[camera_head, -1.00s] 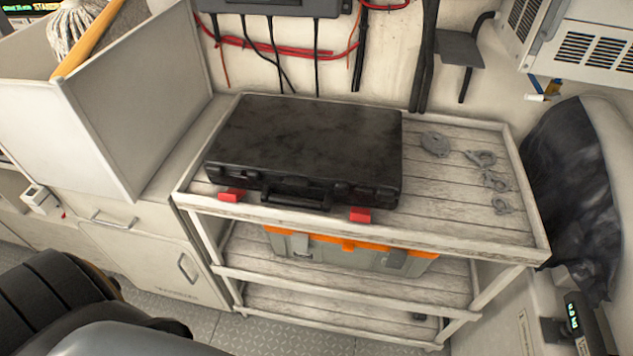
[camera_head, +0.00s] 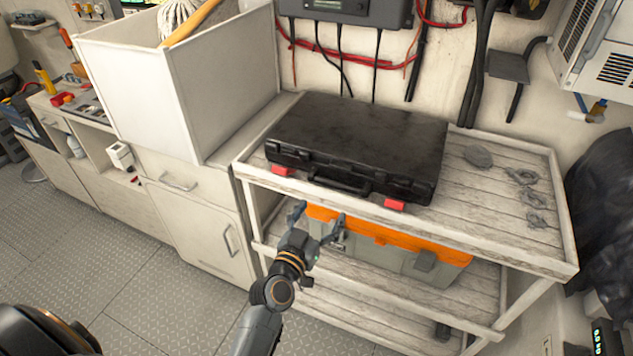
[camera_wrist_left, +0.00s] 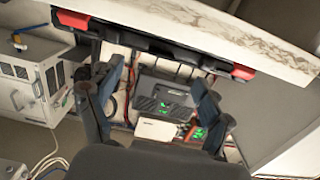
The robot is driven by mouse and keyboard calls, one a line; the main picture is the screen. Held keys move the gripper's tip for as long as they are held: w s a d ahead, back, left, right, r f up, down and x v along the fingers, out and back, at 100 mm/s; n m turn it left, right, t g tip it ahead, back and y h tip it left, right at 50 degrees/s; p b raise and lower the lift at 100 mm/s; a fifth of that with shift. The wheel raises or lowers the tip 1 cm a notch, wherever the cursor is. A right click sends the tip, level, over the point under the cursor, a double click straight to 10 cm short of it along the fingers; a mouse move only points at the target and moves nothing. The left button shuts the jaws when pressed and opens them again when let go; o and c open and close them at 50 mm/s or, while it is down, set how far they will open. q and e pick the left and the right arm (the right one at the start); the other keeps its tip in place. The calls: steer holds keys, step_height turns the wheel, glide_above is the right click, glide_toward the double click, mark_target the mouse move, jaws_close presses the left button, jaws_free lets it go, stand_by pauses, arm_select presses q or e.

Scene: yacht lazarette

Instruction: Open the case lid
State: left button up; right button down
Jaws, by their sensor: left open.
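The closed black case (camera_head: 355,145) lies flat on the top shelf of the whitewashed wooden rack. Its handle (camera_head: 340,184) faces the front, between two red latches (camera_head: 281,170) and (camera_head: 394,205). My left gripper (camera_head: 318,217) is open and empty, in front of the rack and below the case's front edge, apart from it. In the left wrist view the case's dark front edge (camera_wrist_left: 155,44) and both red latches (camera_wrist_left: 72,19) and (camera_wrist_left: 243,72) show beyond the spread fingers (camera_wrist_left: 158,100). My right gripper is not in view.
An orange and grey toolbox (camera_head: 385,248) sits on the shelf below, behind my left gripper. Several grey metal fittings (camera_head: 525,177) lie right of the case. A white open-topped bin (camera_head: 190,95) stands at left. Cables hang behind the case.

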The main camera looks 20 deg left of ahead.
arm_select(q)
step_height(320, 180, up, 2)
glide_toward(339, 169)
steer(key=w, duration=0.4)
steer(key=w+p, duration=0.1)
steer(key=w, duration=0.4)
steer(key=shift+w+d+f, duration=0.15)
steer(key=shift+w, duration=0.1)
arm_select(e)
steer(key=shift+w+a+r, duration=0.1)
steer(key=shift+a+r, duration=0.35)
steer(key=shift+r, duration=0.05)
arm_select(q)
steer(key=shift+c, duration=0.4)
